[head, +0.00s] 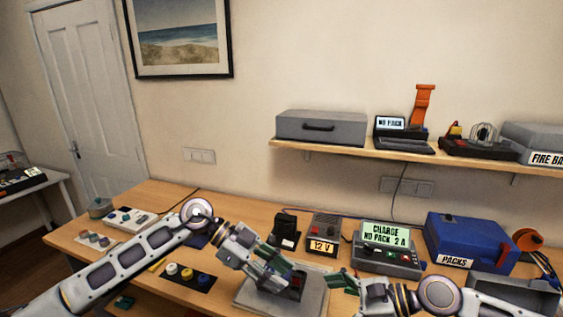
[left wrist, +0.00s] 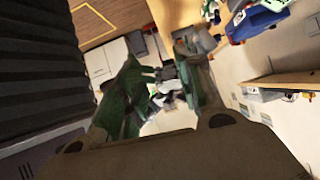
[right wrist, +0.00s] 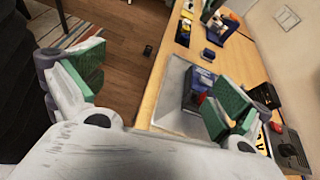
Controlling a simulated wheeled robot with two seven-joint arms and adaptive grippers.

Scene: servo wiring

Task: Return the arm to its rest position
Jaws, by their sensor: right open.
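My left gripper (head: 285,278) is over the grey work mat (head: 245,297) at the front middle of the bench, close to a small dark device with a red part (head: 297,283). In the left wrist view its green-padded fingers (left wrist: 165,85) stand near each other with blurred shapes between them; whether it grips anything is unclear. My right gripper (head: 345,282) is to the right of the mat. Its green pads (right wrist: 155,90) are wide apart and empty in the right wrist view. That view also shows the device (right wrist: 200,88) on the mat (right wrist: 172,105), beyond the fingers.
Behind stand a black stand (head: 285,232), a 12 V supply (head: 323,235), a charger (head: 388,247) reading NO PACK and a blue PACKS box (head: 470,243). An open grey bin (head: 515,294) is at right. A shelf (head: 350,150) hangs above.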

